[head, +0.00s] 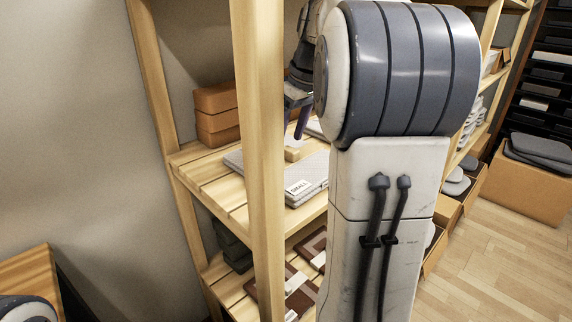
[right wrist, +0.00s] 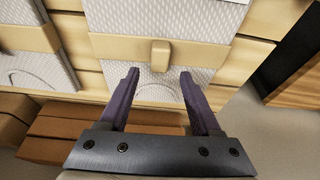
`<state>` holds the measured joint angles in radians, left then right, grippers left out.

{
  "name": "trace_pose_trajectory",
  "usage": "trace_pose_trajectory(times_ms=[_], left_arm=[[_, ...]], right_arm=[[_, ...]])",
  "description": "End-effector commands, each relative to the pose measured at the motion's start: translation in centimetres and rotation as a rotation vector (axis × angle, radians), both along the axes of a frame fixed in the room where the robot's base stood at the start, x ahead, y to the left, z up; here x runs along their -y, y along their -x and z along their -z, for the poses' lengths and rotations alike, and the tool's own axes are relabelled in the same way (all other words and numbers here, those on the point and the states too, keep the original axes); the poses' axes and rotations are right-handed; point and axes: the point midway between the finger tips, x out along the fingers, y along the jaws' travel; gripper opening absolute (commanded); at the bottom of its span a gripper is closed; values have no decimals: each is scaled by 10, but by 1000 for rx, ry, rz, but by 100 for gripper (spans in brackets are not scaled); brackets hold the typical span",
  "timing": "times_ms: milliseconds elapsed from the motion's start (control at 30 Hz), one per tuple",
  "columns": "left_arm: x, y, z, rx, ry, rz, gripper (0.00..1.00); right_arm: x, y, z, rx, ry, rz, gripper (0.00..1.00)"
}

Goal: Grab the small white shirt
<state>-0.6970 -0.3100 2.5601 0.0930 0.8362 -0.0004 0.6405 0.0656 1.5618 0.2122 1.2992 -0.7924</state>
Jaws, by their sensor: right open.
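A folded white shirt (head: 313,170) lies flat on the middle wooden shelf, partly hidden by a shelf post and my right arm. A small white label (head: 299,187) at its front edge appears to read "SMALL". In the right wrist view the patterned white shirt (right wrist: 120,18) has a tan band across it, with a raised tan tab (right wrist: 160,53). My right gripper (right wrist: 159,74) is open and empty, its two purple fingers spread to either side below the tab. In the head view the right gripper (head: 302,118) is over the shirt, largely hidden by my arm. My left gripper is out of view.
Stacked brown boxes (head: 217,115) stand at the shelf's back. Another white folded item with a tan band (right wrist: 30,50) lies beside the shirt. A wooden post (head: 262,150) rises in front. Brown and white folded items (head: 298,285) lie on the lower shelf.

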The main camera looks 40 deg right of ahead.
Motion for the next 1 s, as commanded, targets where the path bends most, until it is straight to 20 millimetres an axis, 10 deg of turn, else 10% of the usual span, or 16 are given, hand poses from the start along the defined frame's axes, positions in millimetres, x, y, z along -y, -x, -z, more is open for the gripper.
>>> trace_pose_trajectory(times_ms=[467, 667, 1000], left_arm=[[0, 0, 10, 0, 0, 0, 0], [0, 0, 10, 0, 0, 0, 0], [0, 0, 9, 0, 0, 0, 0]], right_arm=[[2, -8, 30, 0, 0, 2, 65], [2, -7, 30, 0, 0, 4, 0], [2, -7, 29, 1, 1, 4, 0]])
